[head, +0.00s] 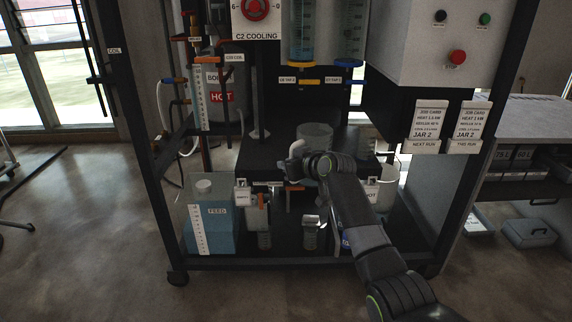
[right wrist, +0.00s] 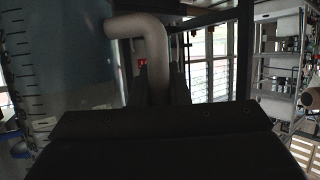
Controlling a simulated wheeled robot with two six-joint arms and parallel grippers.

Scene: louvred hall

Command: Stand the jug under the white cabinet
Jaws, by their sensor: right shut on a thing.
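The jug (head: 316,131) is clear, with a pale grey handle (head: 296,148). It is over the rack's dark middle shelf; whether its base touches the shelf is hidden. In the right wrist view the jug (right wrist: 65,60) fills the left side, with scale marks on its wall, and its bent handle (right wrist: 140,28) runs down between the jaws. My right gripper (head: 318,166) is shut on the handle, in front of the jug. The white cabinet (head: 440,30) is at the upper right of the rack, with a red STOP button. My left gripper is out of view.
Two measuring cylinders (head: 301,32) hang above the shelf. A blue FEED tank (head: 208,220) stands on the lower deck. A HOT vessel (head: 217,97) is at the left. Job cards (head: 428,125) hang at the right. A white bucket (head: 387,187) is beside my arm.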

